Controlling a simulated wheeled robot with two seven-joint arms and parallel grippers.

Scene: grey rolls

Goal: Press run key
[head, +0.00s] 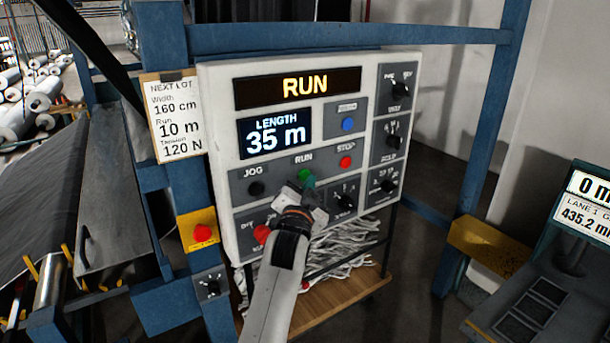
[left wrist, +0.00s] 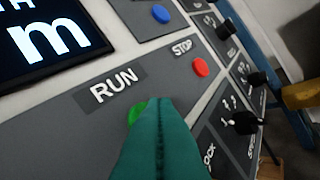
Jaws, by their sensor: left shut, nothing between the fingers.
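The green run key (head: 307,175) sits below the word RUN on a white control panel (head: 225,100). In the left wrist view the run key (left wrist: 137,112) is mostly hidden behind the fingers. My left gripper (head: 304,187) is shut and empty, its tips at the run key; I cannot tell whether they touch it. The shut fingers show green in the left wrist view (left wrist: 158,115). The panel's top display (head: 296,87) reads RUN, and the length display (head: 275,131) reads 35 m. My right gripper is not in view.
The black jog key (head: 256,188) is left of the run key, the red stop key (head: 345,162) right. Several black knobs line the panel's right side. A red button on a yellow box (head: 202,233) stands left. White strips (head: 345,248) lie below.

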